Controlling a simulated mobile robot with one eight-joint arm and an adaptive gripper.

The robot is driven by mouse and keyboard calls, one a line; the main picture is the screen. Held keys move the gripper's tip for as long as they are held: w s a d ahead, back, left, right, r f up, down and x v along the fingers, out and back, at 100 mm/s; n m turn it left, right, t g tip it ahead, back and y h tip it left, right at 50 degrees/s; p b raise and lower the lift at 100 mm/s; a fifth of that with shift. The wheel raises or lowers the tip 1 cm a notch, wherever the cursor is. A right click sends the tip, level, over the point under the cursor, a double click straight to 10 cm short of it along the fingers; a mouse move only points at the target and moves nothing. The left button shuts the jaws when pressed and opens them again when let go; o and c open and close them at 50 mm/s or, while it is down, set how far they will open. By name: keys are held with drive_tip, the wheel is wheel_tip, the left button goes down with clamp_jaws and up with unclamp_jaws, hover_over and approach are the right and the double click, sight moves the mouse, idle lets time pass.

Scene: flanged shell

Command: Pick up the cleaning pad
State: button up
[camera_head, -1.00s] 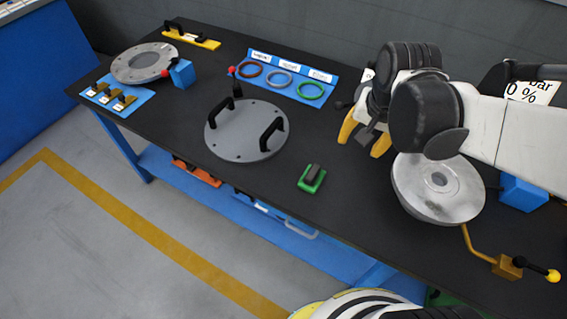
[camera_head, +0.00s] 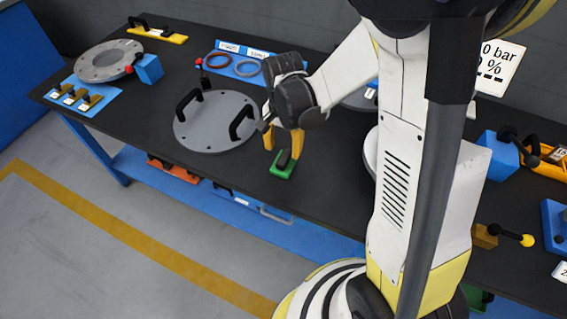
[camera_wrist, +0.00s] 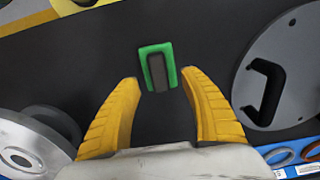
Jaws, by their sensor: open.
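The cleaning pad (camera_head: 283,165) is a small green block with a dark grey handle, lying on the black bench top near its front edge. In the wrist view the pad (camera_wrist: 143,54) is ahead of the fingertips, roughly centred between them. My gripper (camera_head: 283,138) is open, with yellow fingers spread. In the head view the fingers appear just above and behind the pad, partly overlapping its handle. In the wrist view my gripper (camera_wrist: 162,85) holds nothing, and a gap shows between its fingertips and the pad.
A grey round cover with two black handles (camera_head: 214,122) lies left of the pad. A blue tray with rings (camera_head: 225,62) is behind it. A metal flanged part (camera_wrist: 30,150) sits on the other side, at lower left in the wrist view. Bare bench surrounds the pad.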

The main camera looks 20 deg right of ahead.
sight(284, 156)
wheel_tip(284, 156, down, 5)
drive_tip(key=shift+d+r+b, duration=0.1)
drive_tip(key=shift+b, duration=1.15)
drive_tip(key=shift+r, duration=0.1)
clamp_jaws()
drive_tip(key=shift+r, duration=0.1)
drive_tip(key=shift+r+p, duration=0.35)
drive_tip(key=shift+p, duration=0.05)
drive_tip(key=r, duration=0.1)
drive_tip(key=r+p, duration=0.2)
drive_tip(key=r, duration=0.1)
drive_tip(key=shift+s+d, duration=0.25)
drive_tip(key=s+d+r+p, duration=0.3)
drive_tip(key=s+d+r, duration=0.3)
drive_tip(key=s+d, duration=0.1)
drive_tip(key=shift+d+p, duration=0.4)
drive_tip(key=shift+d, duration=0.4)
